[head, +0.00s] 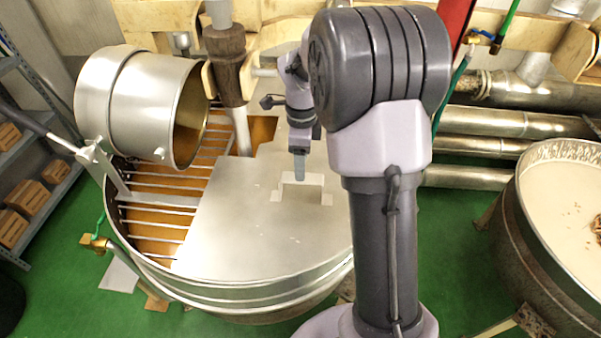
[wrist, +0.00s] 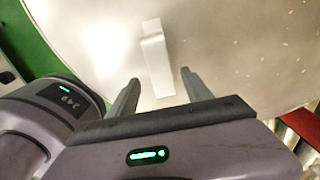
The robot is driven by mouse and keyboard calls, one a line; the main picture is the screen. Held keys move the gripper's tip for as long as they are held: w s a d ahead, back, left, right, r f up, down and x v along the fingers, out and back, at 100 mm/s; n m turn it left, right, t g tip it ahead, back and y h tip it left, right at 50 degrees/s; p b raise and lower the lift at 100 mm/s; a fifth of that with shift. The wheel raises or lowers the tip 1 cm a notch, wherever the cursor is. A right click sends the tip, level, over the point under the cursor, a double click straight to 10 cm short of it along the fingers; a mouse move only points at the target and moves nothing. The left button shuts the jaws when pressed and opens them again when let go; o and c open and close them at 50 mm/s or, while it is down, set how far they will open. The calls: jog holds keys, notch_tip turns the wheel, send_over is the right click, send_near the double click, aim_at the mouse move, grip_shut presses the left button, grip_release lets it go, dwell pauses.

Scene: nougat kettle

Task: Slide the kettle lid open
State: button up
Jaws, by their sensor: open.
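The kettle (head: 250,300) is a large round metal vessel. Its flat silver lid (head: 230,230) covers the right part of the top, and the left part shows bars over brown contents. A pale bracket-shaped handle (head: 318,182) stands on the lid, and it also shows in the wrist view (wrist: 157,60). My gripper (head: 300,178) points down at the handle in the head view. In the wrist view my gripper (wrist: 159,80) is open, with one finger on each side of the handle's line. Whether a finger touches the handle I cannot tell.
A metal drum (head: 140,105) sits over the kettle's left side. A brown stirrer shaft (head: 228,65) rises at the back. A second vessel with pale contents (head: 560,205) is at right. Pipes (head: 510,122) run behind it. A shelf with boxes (head: 30,195) is at left.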

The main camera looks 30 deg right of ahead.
jog(key=f, duration=0.3)
jog(key=shift+s, duration=0.2)
jog(key=shift+w+f, duration=0.15)
jog(key=shift+f, duration=0.3)
grip_shut()
jog(key=shift+r, duration=0.1)
dwell(0.7)
